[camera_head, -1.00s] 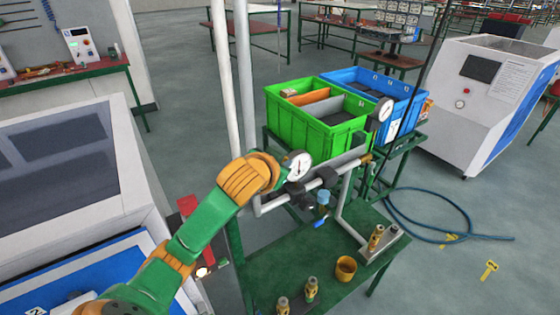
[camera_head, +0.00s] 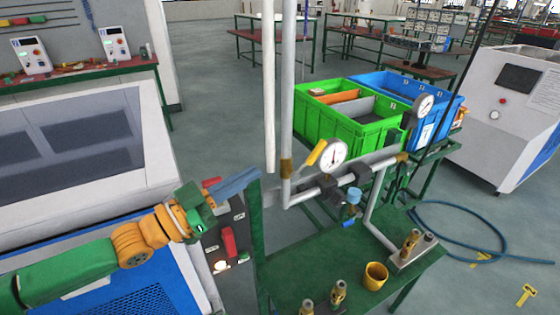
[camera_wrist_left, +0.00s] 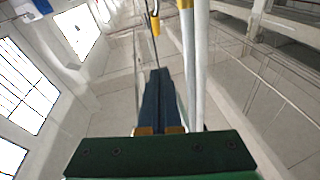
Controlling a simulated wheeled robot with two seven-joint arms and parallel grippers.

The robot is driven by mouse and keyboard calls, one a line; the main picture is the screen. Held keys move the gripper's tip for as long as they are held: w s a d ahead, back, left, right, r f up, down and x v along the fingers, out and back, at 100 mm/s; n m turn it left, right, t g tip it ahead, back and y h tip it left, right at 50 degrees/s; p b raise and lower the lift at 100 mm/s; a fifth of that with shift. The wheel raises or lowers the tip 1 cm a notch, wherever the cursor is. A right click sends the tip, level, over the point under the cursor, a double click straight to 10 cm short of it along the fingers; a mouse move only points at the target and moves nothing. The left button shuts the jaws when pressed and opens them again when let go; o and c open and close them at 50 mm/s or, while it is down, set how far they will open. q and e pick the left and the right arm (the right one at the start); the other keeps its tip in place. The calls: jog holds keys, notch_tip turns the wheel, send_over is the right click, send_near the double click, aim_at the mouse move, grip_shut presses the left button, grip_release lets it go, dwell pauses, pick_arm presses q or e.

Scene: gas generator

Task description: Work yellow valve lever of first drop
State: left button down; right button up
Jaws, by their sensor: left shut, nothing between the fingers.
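The yellow valve lever (camera_head: 316,152) stands tilted beside the round gauge on the white pipe, near the first drop's vertical pipe (camera_head: 287,100). A yellow piece that looks like this lever (camera_wrist_left: 155,24) shows at the top of the left wrist view, beyond my fingertips. My left gripper (camera_head: 255,172) is left of the pipe, its blue-grey fingers pointing right. The fingers (camera_wrist_left: 158,72) are closed together and empty, with a visible gap to the yellow piece. The right gripper is not in view.
A gauge (camera_head: 332,155) sits beside the lever. A green post (camera_head: 260,235) stands close to my left fingers. The green bench (camera_head: 330,265) carries brass fittings and a yellow cup (camera_head: 375,276). Green (camera_head: 345,137) and blue (camera_head: 440,105) crates stand behind. A blue hose lies on the floor.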

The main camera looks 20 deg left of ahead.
aim_at(317, 146)
pick_arm(q)
jog(key=f+x, duration=0.1)
jog(key=x, duration=0.3)
jog(key=f+x, duration=0.1)
jog(key=x, duration=0.3)
jog(key=f+x, duration=0.1)
jog(key=x, duration=0.4)
jog(key=shift+w+d, duration=0.15)
jog(key=shift+w, duration=0.15)
jog(key=shift+w, duration=0.1)
